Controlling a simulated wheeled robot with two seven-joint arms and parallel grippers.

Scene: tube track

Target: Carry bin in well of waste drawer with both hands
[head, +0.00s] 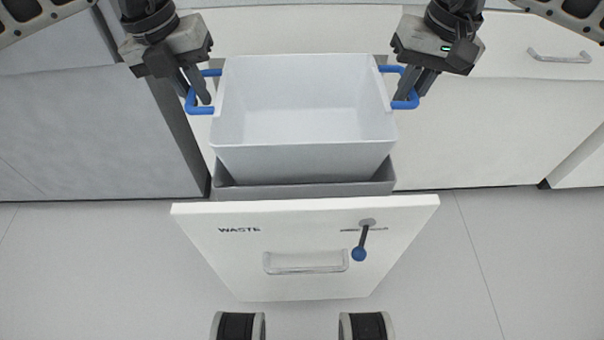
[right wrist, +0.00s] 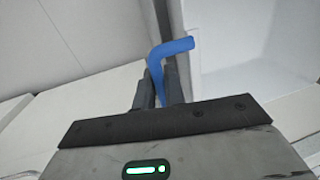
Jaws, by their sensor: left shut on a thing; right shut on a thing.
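A white, empty, open-topped bin (head: 304,160) is upright over the grey well (head: 300,190) of the waste drawer (head: 230,250). The drawer is pulled out and its front reads WASTE. My left gripper (head: 199,96) is shut on the bin's left blue handle (head: 190,103). My right gripper (head: 406,92) is shut on the right blue handle (head: 413,100). In the right wrist view the blue handle (right wrist: 158,62) passes between the right fingers, beside the white bin wall (right wrist: 205,75). The well's inside is hidden behind the bin, so I cannot tell how deep the bin sits.
The drawer front has a clear pull (head: 305,262) and a lever with a blue knob (head: 359,254). Grey cabinet fronts (head: 80,130) stand at left and white ones (head: 480,130) at right. Open floor (head: 500,260) lies to both sides of the drawer.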

